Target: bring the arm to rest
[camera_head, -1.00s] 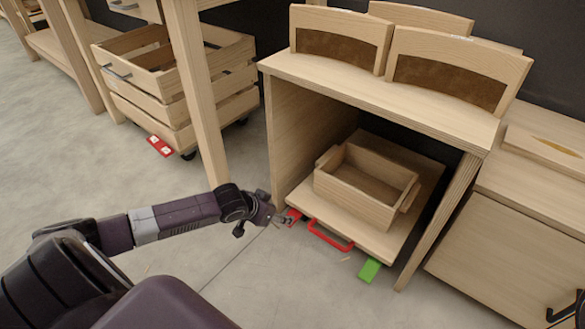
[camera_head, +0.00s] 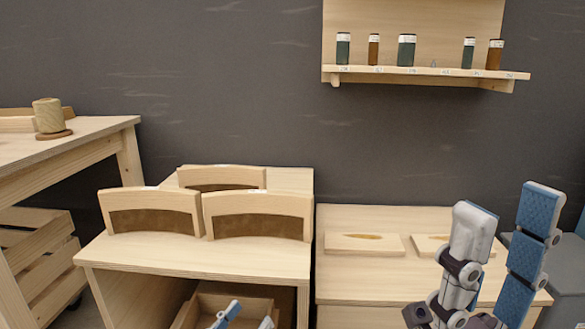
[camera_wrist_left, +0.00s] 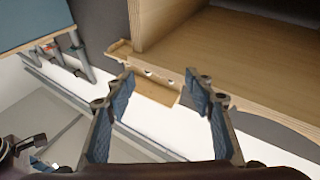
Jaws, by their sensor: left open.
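My left gripper (camera_head: 246,318) shows only its blue fingertips at the bottom edge of the head view, in front of the wooden drawer-like box (camera_head: 208,308) inside the open cabinet. In the left wrist view its two fingers (camera_wrist_left: 158,76) are spread apart with nothing between them; wooden surfaces lie beyond. My right gripper (camera_head: 508,208) points up at the lower right of the head view, in front of the low cabinet. Its blue-padded fingers stand apart with nothing seen between them. Most of the left arm is out of the head view.
A wall shelf (camera_head: 425,71) holds several jars. A workbench (camera_head: 70,142) with a wooden spool (camera_head: 49,116) stands left.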

